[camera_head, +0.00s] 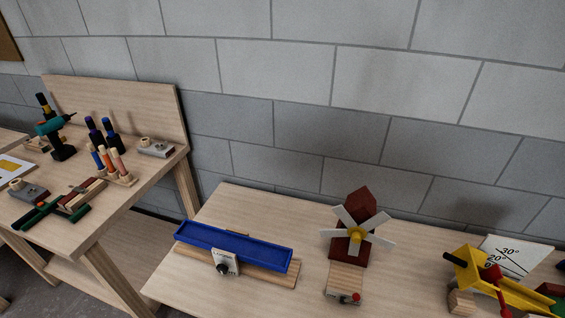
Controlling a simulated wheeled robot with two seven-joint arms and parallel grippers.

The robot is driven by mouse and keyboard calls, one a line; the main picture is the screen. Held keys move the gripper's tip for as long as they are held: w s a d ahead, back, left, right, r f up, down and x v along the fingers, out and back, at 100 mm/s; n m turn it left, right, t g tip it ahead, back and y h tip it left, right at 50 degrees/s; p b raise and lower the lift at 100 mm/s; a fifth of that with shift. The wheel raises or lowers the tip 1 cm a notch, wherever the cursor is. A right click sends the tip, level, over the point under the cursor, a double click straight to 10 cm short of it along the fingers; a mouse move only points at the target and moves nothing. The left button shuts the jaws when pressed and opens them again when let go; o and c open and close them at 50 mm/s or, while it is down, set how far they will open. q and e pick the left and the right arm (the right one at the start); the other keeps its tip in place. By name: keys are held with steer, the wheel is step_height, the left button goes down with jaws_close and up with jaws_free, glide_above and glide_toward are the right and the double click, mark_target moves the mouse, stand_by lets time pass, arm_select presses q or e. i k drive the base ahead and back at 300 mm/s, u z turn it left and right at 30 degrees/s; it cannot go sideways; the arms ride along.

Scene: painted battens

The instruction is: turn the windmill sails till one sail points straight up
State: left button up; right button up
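The windmill (364,203) stands on the right-hand table. It has a dark red body and several pale grey sails (377,220) around a yellow hub (356,235). One sail points to the upper left and one to the upper right, with a gap at the top between them. Other sails point left, right and down. Neither of my grippers is in view.
A blue tray (233,246) on a wooden base lies left of the windmill. A yellow device (505,290) with red parts and an angle board (513,252) stand to the right. A second table (130,195) at left holds a drill (57,137) and tools. Bare tabletop surrounds the windmill.

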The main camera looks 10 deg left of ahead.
mark_target(355, 232)
steer(key=k, duration=0.5)
steer(key=z, duration=1.55)
steer(key=i, duration=0.2)
steer(key=u, duration=0.15)
